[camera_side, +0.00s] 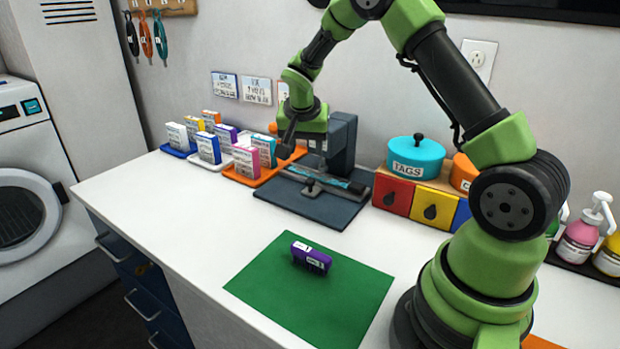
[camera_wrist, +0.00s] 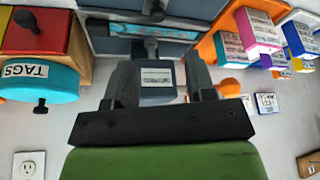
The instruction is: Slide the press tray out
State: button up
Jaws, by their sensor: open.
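The press (camera_side: 343,140) is a dark grey upright body on a flat base toward the back of the white counter. Its tray (camera_side: 325,179), a shallow slide with a teal-blue strip, lies low at the front, with a grey handle (camera_side: 312,188) on its front side. In the wrist view, which looks upside down, the tray (camera_wrist: 180,32) and the handle (camera_wrist: 153,12) are at the top. The labelled press body (camera_wrist: 156,92) shows between my fingers. My gripper (camera_side: 288,138) is open and empty, above and left of the tray; its two fingers (camera_wrist: 160,62) are apart.
A teal TAGS pot (camera_side: 415,158) sits on coloured drawers (camera_side: 392,194) to the right. A purple box (camera_side: 311,258) rests on the green mat (camera_side: 265,290) in front. The counter's left front is clear.

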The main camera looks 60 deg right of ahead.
aim_at(310, 180)
jog(key=x, duration=1.2)
jog(key=shift+s+d, duration=0.15)
jog(key=shift+c, duration=0.4)
